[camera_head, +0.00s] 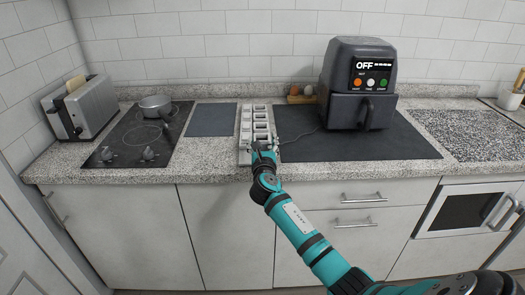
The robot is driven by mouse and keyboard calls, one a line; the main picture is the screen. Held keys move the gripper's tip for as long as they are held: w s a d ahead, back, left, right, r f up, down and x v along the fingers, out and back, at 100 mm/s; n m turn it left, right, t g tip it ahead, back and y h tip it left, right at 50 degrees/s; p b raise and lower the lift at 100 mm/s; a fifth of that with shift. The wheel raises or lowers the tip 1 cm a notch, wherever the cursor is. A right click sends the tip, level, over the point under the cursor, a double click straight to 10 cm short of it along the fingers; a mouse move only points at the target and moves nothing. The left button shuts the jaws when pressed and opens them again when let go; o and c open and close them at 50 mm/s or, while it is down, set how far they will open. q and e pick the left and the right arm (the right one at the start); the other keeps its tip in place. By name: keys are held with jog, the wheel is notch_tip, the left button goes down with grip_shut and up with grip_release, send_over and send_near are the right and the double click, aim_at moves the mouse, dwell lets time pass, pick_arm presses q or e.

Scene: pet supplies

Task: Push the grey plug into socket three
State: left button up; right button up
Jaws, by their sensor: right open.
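A pale power strip (246,117) with several sockets in a row lies on the counter, running from the wall toward the front edge. My right gripper (263,144) is at the near end of the strip and is open. It covers part of the strip's near end. A dark cord (303,135) runs from the black air fryer (358,82) to the left, toward my right gripper. The grey plug cannot be made out clearly at this size; the cord's end lies close to the gripper. I cannot tell whether the gripper touches it. My left gripper is out of view.
The air fryer, its screen reading OFF, stands on a dark mat (400,143) right of the strip. A small dark mat (212,119) lies to the left, then a cooktop with a pot (155,105) and a toaster (80,108). An egg holder (301,98) stands by the wall.

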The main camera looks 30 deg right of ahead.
grip_shut()
jog(key=shift+r, duration=0.1)
dwell(0.3)
